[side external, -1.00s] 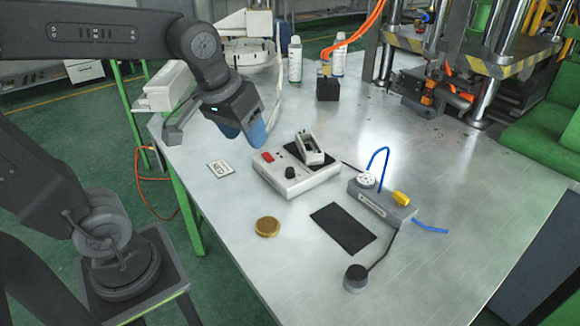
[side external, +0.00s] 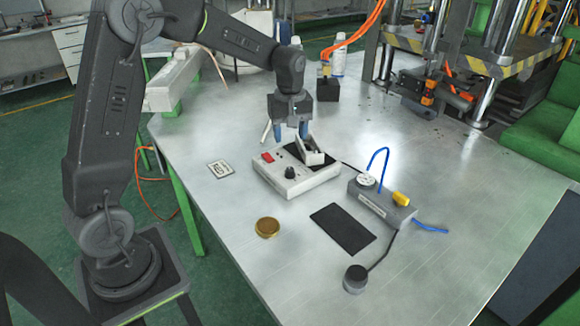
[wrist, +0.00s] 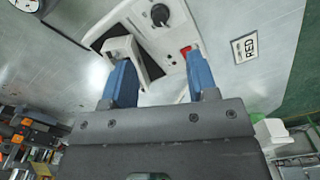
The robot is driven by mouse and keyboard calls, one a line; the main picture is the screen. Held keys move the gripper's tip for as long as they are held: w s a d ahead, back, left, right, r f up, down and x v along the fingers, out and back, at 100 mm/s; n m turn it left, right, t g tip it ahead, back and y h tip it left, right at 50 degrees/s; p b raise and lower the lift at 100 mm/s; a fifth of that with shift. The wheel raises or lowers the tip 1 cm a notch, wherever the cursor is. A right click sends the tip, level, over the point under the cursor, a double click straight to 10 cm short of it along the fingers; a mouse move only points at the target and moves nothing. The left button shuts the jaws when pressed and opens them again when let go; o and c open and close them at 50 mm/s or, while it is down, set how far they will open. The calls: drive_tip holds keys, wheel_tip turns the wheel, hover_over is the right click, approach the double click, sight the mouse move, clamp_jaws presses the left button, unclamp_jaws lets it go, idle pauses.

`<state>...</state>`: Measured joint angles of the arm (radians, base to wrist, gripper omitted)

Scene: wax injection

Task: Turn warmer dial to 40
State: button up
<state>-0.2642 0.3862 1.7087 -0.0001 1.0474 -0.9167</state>
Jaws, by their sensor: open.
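The warmer is a white box (side external: 289,184) on the metal table, with a red switch (side external: 267,157) and a black dial (side external: 290,172) on its front side. A small white holder (side external: 309,151) stands on its black top pad. In the wrist view the dial (wrist: 160,15) is at the top, beyond my fingertips, with the red switch (wrist: 186,50) nearer. The dial's setting is too small to read.
A RED label card (side external: 221,169) lies left of the warmer. A gold disc (side external: 267,227), a black mat (side external: 343,229) and a grey unit with a gauge and blue tube (side external: 381,203) are in front and right. A black knob (side external: 355,278) sits on a cable.

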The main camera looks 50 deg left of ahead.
sight(290, 169)
wheel_tip(290, 169, down, 11)
drive_tip(key=shift+r, duration=0.15)
drive_tip(key=shift+c, duration=0.3)
drive_tip(key=c, duration=0.8)
drive_tip(key=shift+c, duration=0.2)
drive_tip(key=shift+m, duration=0.4)
drive_tip(key=m, duration=0.5)
drive_tip(key=shift+r+m, duration=0.1)
drive_tip(key=shift+m, duration=0.2)
drive_tip(key=m, duration=0.5)
drive_tip(key=shift+m, duration=0.4)
